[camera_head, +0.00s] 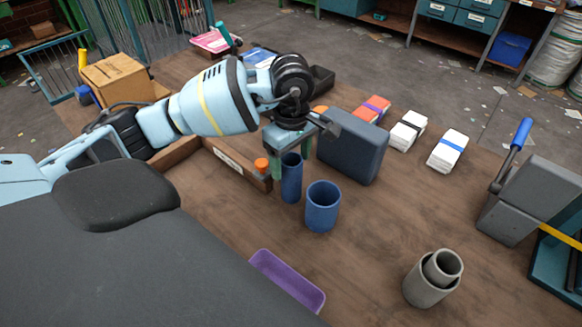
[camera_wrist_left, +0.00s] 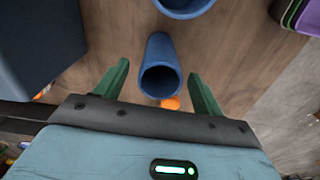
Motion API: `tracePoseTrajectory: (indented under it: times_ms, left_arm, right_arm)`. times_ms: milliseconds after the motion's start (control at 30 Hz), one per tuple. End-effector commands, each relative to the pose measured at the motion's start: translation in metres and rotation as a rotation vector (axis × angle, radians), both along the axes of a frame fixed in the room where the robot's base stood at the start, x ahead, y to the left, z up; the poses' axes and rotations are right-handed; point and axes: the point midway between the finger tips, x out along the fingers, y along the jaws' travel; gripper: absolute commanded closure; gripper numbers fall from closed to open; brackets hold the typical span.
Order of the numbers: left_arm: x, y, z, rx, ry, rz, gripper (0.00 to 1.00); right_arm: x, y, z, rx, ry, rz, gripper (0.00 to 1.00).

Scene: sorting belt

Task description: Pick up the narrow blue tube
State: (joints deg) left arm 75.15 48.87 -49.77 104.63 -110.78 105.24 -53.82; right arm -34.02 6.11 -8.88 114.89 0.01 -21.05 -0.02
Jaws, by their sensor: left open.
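The narrow blue tube (camera_head: 291,178) stands upright on the brown table, left of a wider blue tube (camera_head: 322,208). My left gripper (camera_head: 292,165) is above and around the top of the narrow tube, its green fingers pointing down. In the left wrist view the narrow tube (camera_wrist_left: 160,68) lies between the two open green fingers (camera_wrist_left: 160,85), with a gap on each side. The wider blue tube (camera_wrist_left: 184,6) shows at the top edge of that view. My right gripper is not in view.
A dark grey box (camera_head: 352,146) stands close right of the gripper. A wooden tray edge (camera_head: 228,163) and orange piece (camera_head: 262,164) are at left. Grey nested tubes (camera_head: 432,278) and a purple tray (camera_head: 287,281) are nearer. Bare table lies between them.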

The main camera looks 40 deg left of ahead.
Motion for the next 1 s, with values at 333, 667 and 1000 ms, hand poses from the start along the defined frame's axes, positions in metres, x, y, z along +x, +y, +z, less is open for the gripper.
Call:
tracePoseTrajectory:
  times_ms: [333,667,1000]
  left_arm:
    - [0.0003,-0.0002,-0.0048,0.0,-0.002,-0.001,0.36]
    - [0.0002,-0.0003,-0.0046,0.0,-0.002,-0.001,0.8]
    - [0.0003,-0.0004,-0.0036,0.0,-0.002,0.0,0.9]
  right_arm:
    - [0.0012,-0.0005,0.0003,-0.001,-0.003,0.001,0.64]
    - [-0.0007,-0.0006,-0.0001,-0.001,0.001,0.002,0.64]
    - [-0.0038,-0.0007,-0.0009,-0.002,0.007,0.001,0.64]
